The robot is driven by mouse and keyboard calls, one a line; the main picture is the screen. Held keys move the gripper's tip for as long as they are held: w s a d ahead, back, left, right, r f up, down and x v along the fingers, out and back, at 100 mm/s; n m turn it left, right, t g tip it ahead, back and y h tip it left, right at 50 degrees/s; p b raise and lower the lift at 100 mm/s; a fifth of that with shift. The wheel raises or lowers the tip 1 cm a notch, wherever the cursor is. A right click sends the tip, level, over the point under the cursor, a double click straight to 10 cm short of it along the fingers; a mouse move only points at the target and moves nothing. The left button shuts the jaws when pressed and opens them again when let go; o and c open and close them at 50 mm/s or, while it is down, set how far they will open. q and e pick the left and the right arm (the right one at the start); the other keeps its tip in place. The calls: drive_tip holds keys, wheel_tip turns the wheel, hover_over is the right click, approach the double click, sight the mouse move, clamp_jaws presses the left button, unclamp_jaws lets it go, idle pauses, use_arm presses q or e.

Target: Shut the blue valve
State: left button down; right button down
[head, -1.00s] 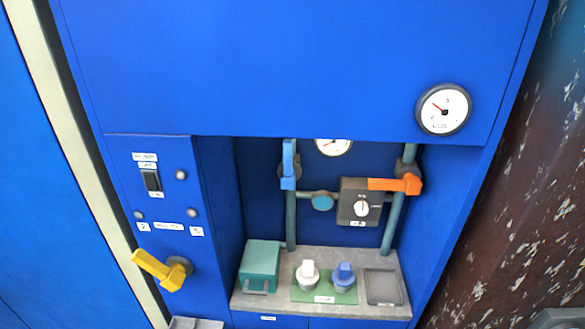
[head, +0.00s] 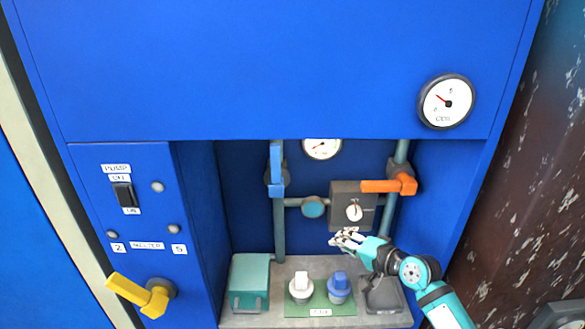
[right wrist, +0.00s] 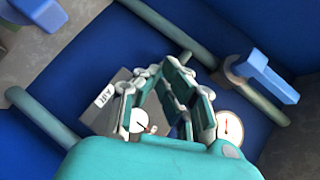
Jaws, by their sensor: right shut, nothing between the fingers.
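The blue valve (head: 276,168) is a blue lever on the left vertical pipe in the cabinet recess. Its handle stands upright, along the pipe. In the right wrist view the blue lever (right wrist: 268,76) shows at the upper right, apart from the fingers. My right gripper (head: 338,238) is shut and empty. It is in front of the recess, below the grey dial box and to the right of the blue valve. In the right wrist view its fingers (right wrist: 172,78) come together at the middle. My left gripper is not in view.
An orange lever (head: 388,185) sits on the right pipe, beside the grey dial box (head: 368,193). A shelf below carries a teal box (head: 250,279), a white knob (head: 300,285) and a blue knob (head: 339,287). A yellow lever (head: 142,294) sticks out at lower left.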

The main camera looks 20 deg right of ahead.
sight(276, 170)
wheel_tip(276, 170, up, 18)
drive_tip(key=m+t+y, duration=0.2)
drive_tip(key=y, duration=0.1)
drive_tip(key=shift+w+t, duration=0.4)
drive_tip(key=shift+w, duration=0.05)
drive_tip(key=shift+a+f, duration=0.1)
drive_tip(key=shift+a, duration=0.05)
drive_tip(key=s+a+p+x, duration=0.1)
drive_tip(key=p+x, duration=0.3)
drive_tip(key=x, duration=0.8)
drive_tip(key=shift+w+a+p, duration=0.2)
drive_tip(key=shift+a+p, duration=0.1)
drive_tip(key=shift+a, duration=0.65)
